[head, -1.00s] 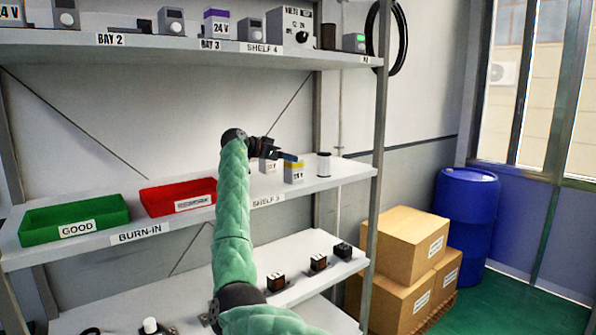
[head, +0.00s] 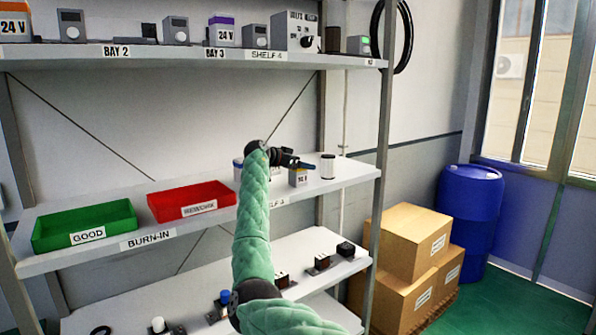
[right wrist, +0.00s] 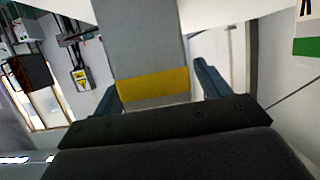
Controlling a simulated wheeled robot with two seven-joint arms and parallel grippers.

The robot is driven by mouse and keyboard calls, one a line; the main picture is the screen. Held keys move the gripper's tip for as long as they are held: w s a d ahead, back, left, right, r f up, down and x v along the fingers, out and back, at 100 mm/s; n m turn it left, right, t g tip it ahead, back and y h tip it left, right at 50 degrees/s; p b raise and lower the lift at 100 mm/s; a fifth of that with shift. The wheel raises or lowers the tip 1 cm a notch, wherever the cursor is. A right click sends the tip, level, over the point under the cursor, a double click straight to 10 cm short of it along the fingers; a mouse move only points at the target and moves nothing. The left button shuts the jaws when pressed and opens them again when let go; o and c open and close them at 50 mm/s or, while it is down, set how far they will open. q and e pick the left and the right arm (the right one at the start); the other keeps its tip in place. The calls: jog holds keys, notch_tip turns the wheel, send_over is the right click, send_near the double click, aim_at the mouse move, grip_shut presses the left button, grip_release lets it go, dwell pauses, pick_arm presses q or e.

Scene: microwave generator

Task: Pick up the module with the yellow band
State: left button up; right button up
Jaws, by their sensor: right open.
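The module with the yellow band (head: 298,178) stands on the middle shelf in the head view, right of my right arm. My right gripper (head: 297,162) is at its top and partly hides it. In the right wrist view the pale grey module (right wrist: 148,40), with its yellow band (right wrist: 154,84), lies between the two dark fingers of my right gripper (right wrist: 158,88). The fingers are open, with a visible gap on the right side; the left finger is close to the module. My left gripper is not in view.
A dark-topped white cylinder (head: 328,167) stands just right of the module. A blue-and-white item (head: 238,168) is partly hidden behind my arm. A green bin (head: 85,227) and a red bin (head: 190,202) sit left on the same shelf. The upper shelf (head: 200,53) runs above.

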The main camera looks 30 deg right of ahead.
jog(key=shift+d+f, duration=0.15)
jog(key=c, duration=1.2)
